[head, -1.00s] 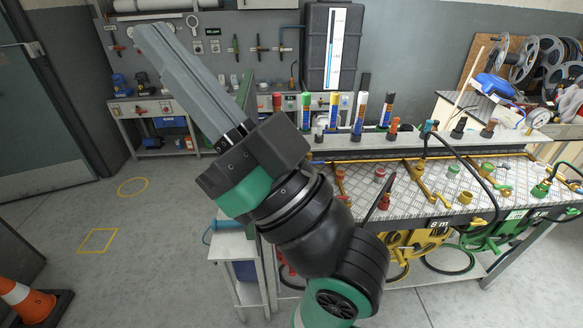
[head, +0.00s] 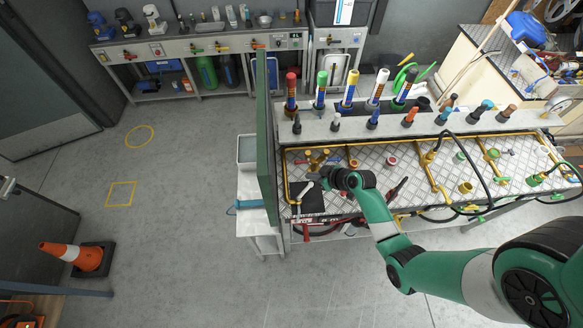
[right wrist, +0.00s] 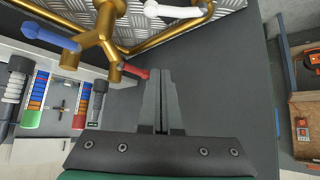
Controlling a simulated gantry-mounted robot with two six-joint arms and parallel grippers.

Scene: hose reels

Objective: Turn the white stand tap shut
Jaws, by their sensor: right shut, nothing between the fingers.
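In the right wrist view, the white stand tap's lever (right wrist: 178,11) lies level across the top, beside the brass stand pipe. Levers of blue (right wrist: 50,35) and red (right wrist: 133,70) sit on the same brass stand (right wrist: 108,38). My right gripper (right wrist: 160,74) is shut and empty, its tips beside the red lever and apart from the white one. In the head view, the brass stand (head: 318,157) is at the bench's left end. My left gripper is not in view.
A green upright panel (head: 265,140) borders the bench's left end. Coloured columns, such as a green-topped one (head: 320,90), line the back shelf. Brass pipes and a black hose (head: 488,180) cross the bench to the right. A cone (head: 75,256) stands on the floor.

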